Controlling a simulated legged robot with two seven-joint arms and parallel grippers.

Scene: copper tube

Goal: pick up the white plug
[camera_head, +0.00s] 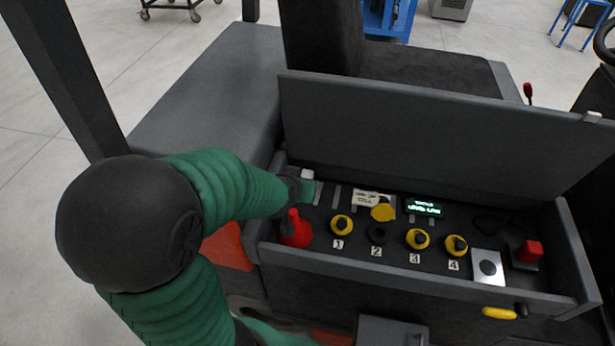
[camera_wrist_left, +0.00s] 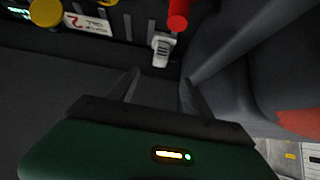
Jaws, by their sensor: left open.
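The white plug (camera_wrist_left: 162,48) is a small white piece with a ribbed body at the top middle of the left wrist view, on the dark panel. It lies ahead of my left fingertips and apart from them. In the head view a small white piece (camera_head: 307,174), likely the plug, shows at the panel's back left corner, beside my gripper. My left gripper (camera_wrist_left: 157,86) is open and empty, its two dark fingers spread below the plug in the wrist view. In the head view my left gripper (camera_head: 312,189) is over the panel's left end, partly hidden by its own wrist. My right gripper is out of view.
A red knob (camera_head: 295,230) stands near the panel's left front. Yellow-ringed switches (camera_head: 342,225), a yellow button (camera_head: 382,212), a lit display (camera_head: 423,207) and a red switch (camera_head: 530,251) lie right. A raised lid (camera_head: 440,125) stands behind, and a grey rim (camera_head: 400,277) bounds the front.

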